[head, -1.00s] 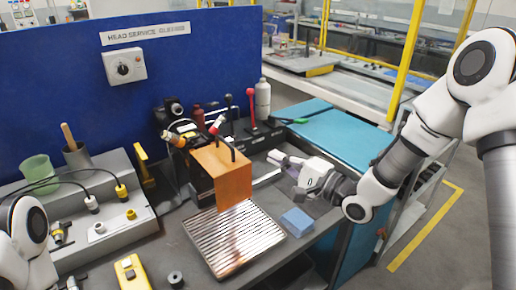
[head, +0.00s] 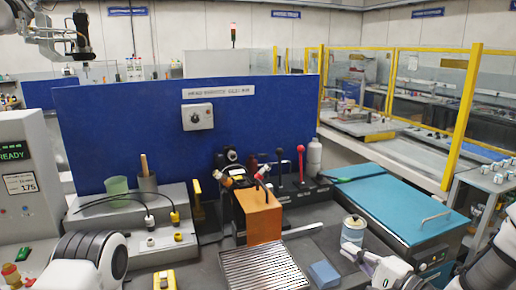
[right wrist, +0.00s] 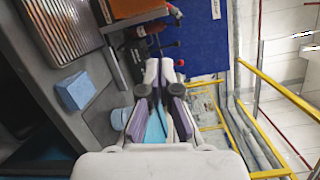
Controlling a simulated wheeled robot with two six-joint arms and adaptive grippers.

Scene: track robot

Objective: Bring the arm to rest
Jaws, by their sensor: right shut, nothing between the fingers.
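My right gripper (head: 354,250) is at the lower right of the head view, low over the bench and right of the blue block. It is shut with nothing between its fingers. In the right wrist view its fingertips (right wrist: 160,68) lie close together. A pale tin (head: 353,229) stands just behind the gripper in the head view; it also shows beside the fingers in the right wrist view (right wrist: 122,118). Whether the gripper touches it I cannot tell. Part of my left arm (head: 92,258) shows at lower left, but its gripper is out of view.
A ribbed metal tray (head: 264,272), a blue block (head: 323,274) and an orange box (head: 262,218) sit left of the right gripper. A teal-topped unit (head: 395,205) stands to the right. A blue panel (head: 150,120) closes off the back.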

